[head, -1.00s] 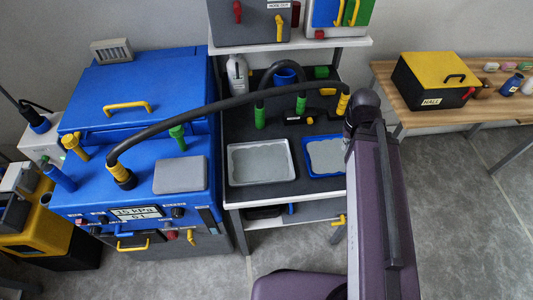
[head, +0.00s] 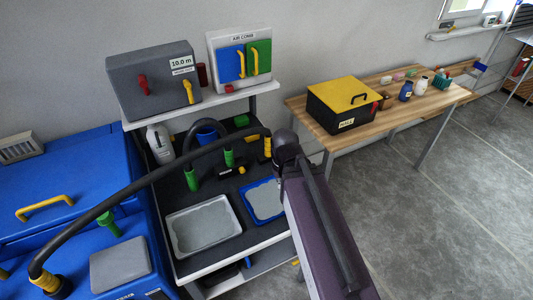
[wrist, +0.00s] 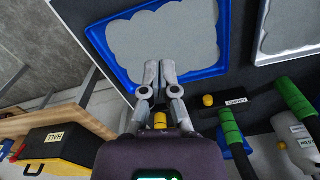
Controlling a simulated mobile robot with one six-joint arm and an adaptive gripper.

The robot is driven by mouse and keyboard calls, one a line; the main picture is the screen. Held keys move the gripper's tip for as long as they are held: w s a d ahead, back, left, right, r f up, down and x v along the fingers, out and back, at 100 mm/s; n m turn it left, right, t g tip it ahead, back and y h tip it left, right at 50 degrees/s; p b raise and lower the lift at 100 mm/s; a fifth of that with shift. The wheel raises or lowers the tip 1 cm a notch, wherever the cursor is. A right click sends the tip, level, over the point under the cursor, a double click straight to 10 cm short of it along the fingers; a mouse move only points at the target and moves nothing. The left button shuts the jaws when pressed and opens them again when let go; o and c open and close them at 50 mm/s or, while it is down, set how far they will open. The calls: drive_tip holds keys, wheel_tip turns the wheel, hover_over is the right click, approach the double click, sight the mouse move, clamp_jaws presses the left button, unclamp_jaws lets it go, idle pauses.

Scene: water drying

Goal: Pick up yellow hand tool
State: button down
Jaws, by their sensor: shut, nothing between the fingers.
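A yellow grip (head: 267,147) stands at the right end of a long black hose (head: 150,172), close beside my wrist in the head view. A yellow and black grip (head: 47,282) is at the hose's other end, on the blue machine. No separate yellow tool can be told for sure. In the wrist view, a short yellow piece (wrist: 160,120) shows between the bases of my fingers. My arm hides the gripper in the head view.
A grey tray (head: 177,246) lies left of the blue tray on the black bench. Two green grips (head: 192,179) and a black block with a yellow knob (wrist: 208,100) stand behind. A wooden table (head: 390,112) holds a yellow-lidded box (head: 343,100). Floor at right is clear.

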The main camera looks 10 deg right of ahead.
idle(0.3)
drive_tip(key=c, duration=0.7)
unclamp_jaws()
drive_tip(key=shift+w+r, duration=0.1)
drive_tip(key=shift+w, duration=0.2)
drive_tip(key=o, duration=0.5)
drive_tip(key=w, duration=0.1)
drive_tip(key=w+r+p, duration=0.1)
drive_tip(key=shift+w, duration=0.4)
drive_tip(key=shift+o, duration=0.2)
wheel_tip(320, 180, up, 8)
drive_tip(key=f+n+p, duration=0.1)
drive_tip(key=p, duration=0.7)
hover_over(269, 141)
drive_tip(key=w, duration=0.2)
drive_tip(key=shift+s+r, duration=0.2)
drive_tip(key=shift+f+b, duration=0.15)
drive_tip(key=shift+b, duration=0.15)
wheel_tip(269, 141, down, 8)
drive_tip(key=b, duration=0.8)
drive_tip(key=shift+f, duration=0.15)
drive_tip(key=shift+d+f+b, duration=0.1)
drive_tip(key=shift+f+b, duration=2.5)
drive_tip(key=shift+b, duration=0.2)
